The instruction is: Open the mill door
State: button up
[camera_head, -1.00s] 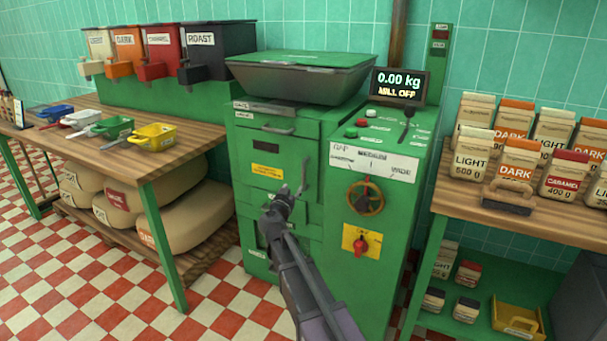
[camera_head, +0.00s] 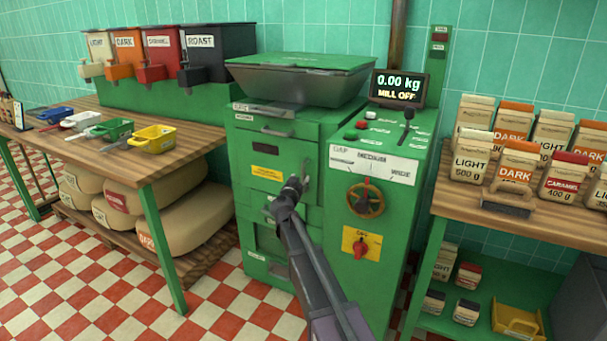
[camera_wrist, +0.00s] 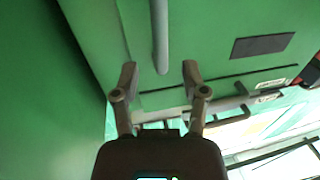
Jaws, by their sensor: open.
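The green mill (camera_head: 325,215) stands in the middle of the head view. Its door (camera_head: 266,200) is closed flush on the front and has a yellow label. The door's upright bar handle (camera_head: 306,178) is at the door's right edge. My gripper (camera_head: 292,188) is in front of the door at this handle and partly covers it. In the wrist view, my gripper (camera_wrist: 160,76) is open. The end of the grey bar handle (camera_wrist: 160,38) lies between the two fingertips, with a gap showing on each side.
The mill's handwheel (camera_head: 365,198) and red switch (camera_head: 361,248) are close to the right of my arm. Drawer-like handles (camera_head: 277,132) sit above the door. A wooden table (camera_head: 160,175) stands left and a shelf with bags (camera_head: 540,225) right. The checkered floor is clear in front.

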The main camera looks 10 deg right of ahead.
aim_at(303, 174)
jog(key=shift+x, duration=2.5)
jog(key=shift+c, duration=0.2)
grip_shut()
